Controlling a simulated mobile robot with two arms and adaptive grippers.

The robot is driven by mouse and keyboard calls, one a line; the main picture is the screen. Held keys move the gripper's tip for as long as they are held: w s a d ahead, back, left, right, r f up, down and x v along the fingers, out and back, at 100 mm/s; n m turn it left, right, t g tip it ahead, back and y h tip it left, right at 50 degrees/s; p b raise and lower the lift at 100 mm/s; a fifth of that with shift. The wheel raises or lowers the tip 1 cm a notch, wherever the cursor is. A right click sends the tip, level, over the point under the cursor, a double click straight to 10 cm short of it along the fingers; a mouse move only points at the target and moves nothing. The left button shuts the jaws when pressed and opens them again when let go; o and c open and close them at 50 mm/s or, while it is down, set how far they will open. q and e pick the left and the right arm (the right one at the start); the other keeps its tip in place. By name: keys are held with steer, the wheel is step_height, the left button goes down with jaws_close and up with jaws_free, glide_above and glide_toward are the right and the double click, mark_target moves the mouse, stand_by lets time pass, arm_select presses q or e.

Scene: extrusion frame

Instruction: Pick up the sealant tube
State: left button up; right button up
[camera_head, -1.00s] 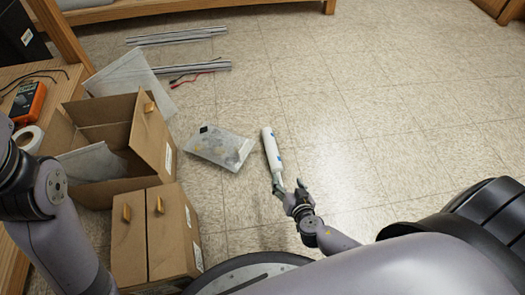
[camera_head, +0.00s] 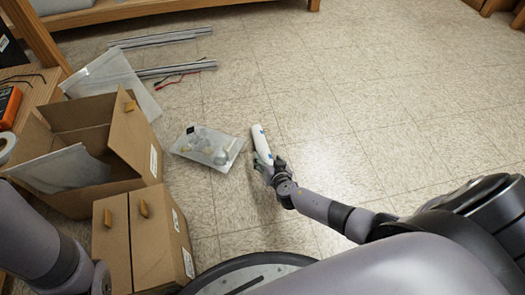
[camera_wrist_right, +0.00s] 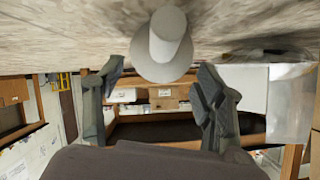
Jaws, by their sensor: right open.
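The sealant tube (camera_head: 261,142) is a white cylinder with blue marks, lying on the tiled floor. In the right wrist view its round end and a tapered grey part (camera_wrist_right: 164,44) face the camera. My right gripper (camera_head: 265,165) is at the tube's near end in the head view. Its fingers hide part of that end. In the right wrist view the two dark fingers of the gripper (camera_wrist_right: 160,78) stand wide apart, one on each side of the tube's line, with a gap to it. My left arm shows at the lower left, but its gripper is out of view.
A clear bag of parts (camera_head: 208,147) lies just left of the tube. Metal profiles (camera_head: 160,38) and red-black leads (camera_head: 178,78) lie behind. The floor right of the tube is clear.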

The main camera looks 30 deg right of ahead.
steer(key=b+x, duration=0.1)
steer(key=x, duration=0.2)
steer(key=shift+w+f, duration=0.1)
steer(key=shift+c, duration=0.3)
jaws_close()
stand_by(0.5)
